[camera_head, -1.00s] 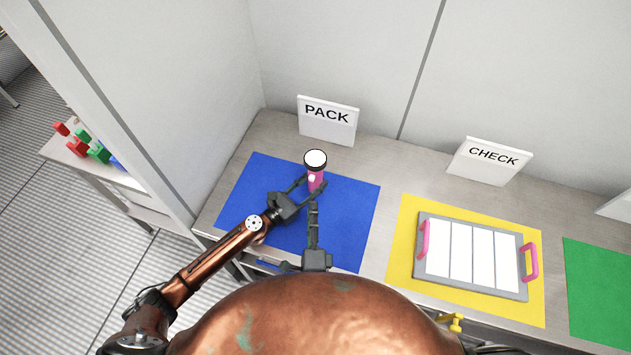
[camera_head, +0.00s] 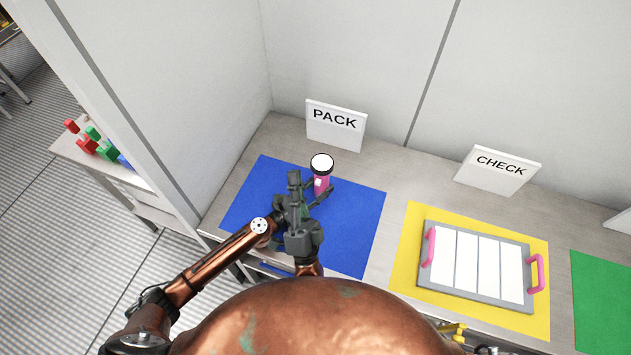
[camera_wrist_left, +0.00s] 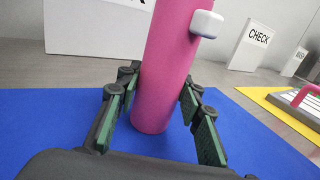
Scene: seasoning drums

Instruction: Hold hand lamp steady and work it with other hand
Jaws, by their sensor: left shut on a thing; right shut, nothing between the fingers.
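The hand lamp is a pink cylinder (camera_head: 322,186) with a black-rimmed round white top (camera_head: 322,162), standing upright on the blue mat (camera_head: 352,225). In the left wrist view its pink body (camera_wrist_left: 165,70) carries a white button (camera_wrist_left: 207,23) on the upper right side. My left gripper (camera_wrist_left: 160,88) is shut on the lamp's lower body, a finger on each side. My right gripper (camera_head: 294,178) is shut and empty, just left of the lamp in the head view, apart from the button. It hides part of my left gripper.
A PACK sign (camera_head: 335,123) stands behind the lamp, and a CHECK sign (camera_head: 498,170) farther right. A grey tray with pink handles (camera_head: 428,277) lies on the yellow mat (camera_head: 409,228). A green mat (camera_head: 603,310) is at far right. A side table (camera_head: 75,150) holds coloured items.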

